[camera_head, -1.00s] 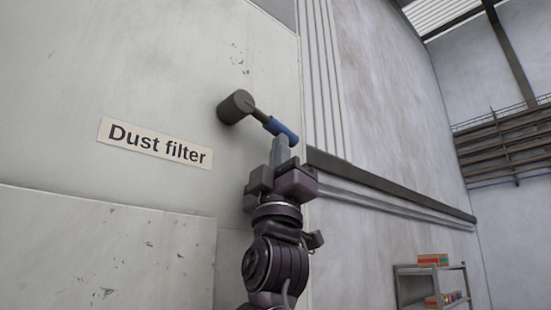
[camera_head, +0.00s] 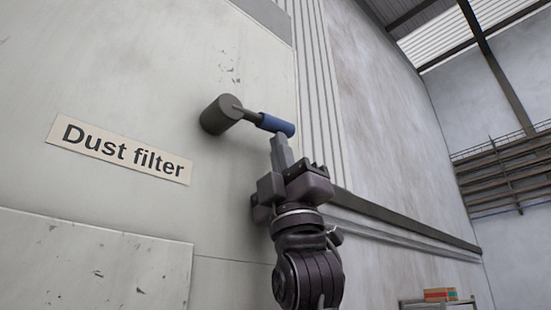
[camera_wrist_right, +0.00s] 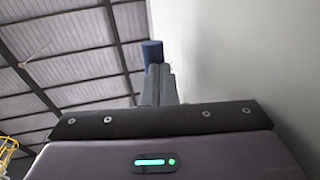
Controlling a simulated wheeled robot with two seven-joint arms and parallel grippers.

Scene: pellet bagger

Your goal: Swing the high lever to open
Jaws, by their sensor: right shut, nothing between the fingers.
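The high lever has a dark grey round hub (camera_head: 221,115) on the pale panel and a short arm ending in a blue handle (camera_head: 276,125), which points right and slightly down. A "Dust filter" label (camera_head: 122,149) is on the panel at the lower left of the hub. My right gripper (camera_head: 281,143) points up with its fingers shut and empty, their tips at the underside of the blue handle near its outer end. In the right wrist view the blue handle (camera_wrist_right: 152,52) shows just beyond the shut fingertips; whether they touch cannot be told. My left gripper is not in view.
The panel (camera_head: 110,60) fills the left side. A dark horizontal rail (camera_head: 405,223) runs along the ribbed wall to the right of my gripper. A shelf with boxes (camera_head: 438,296) stands far off at the lower right. The space right of the handle looks free.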

